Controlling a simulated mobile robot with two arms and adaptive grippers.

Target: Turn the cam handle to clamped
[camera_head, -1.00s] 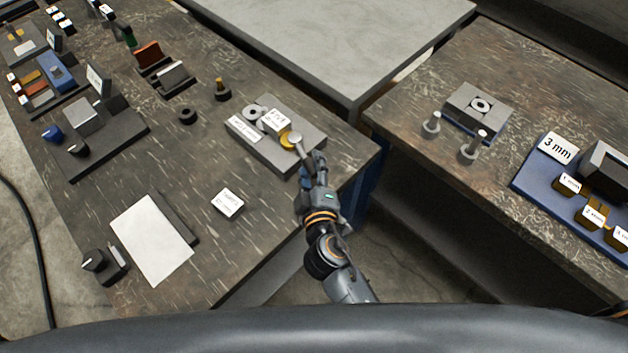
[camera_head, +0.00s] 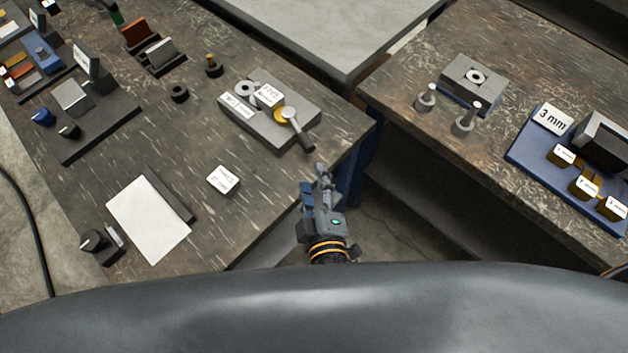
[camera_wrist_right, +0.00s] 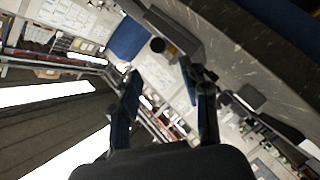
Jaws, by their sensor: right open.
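The cam handle (camera_head: 299,131) sits on the right end of a grey fixture block (camera_head: 262,133) near the left table's right corner. It is a rod with a dark grip, beside a brass disc, and points toward the lower right over the block's front edge. My right gripper (camera_head: 322,170) is open and empty, below and right of the handle, off the table edge and apart from it. In the right wrist view its two fingers (camera_wrist_right: 165,85) are spread, with a grey block and a dark round end (camera_wrist_right: 158,45) beyond them. My left gripper is not in view.
A small white label block (camera_head: 223,180) and a white sheet (camera_head: 148,218) lie on the left table. A dark ring (camera_head: 180,93) and a brass-topped knob (camera_head: 213,65) stand behind the fixture. The right table holds a grey block (camera_head: 473,80) with posts and a blue tray (camera_head: 530,150).

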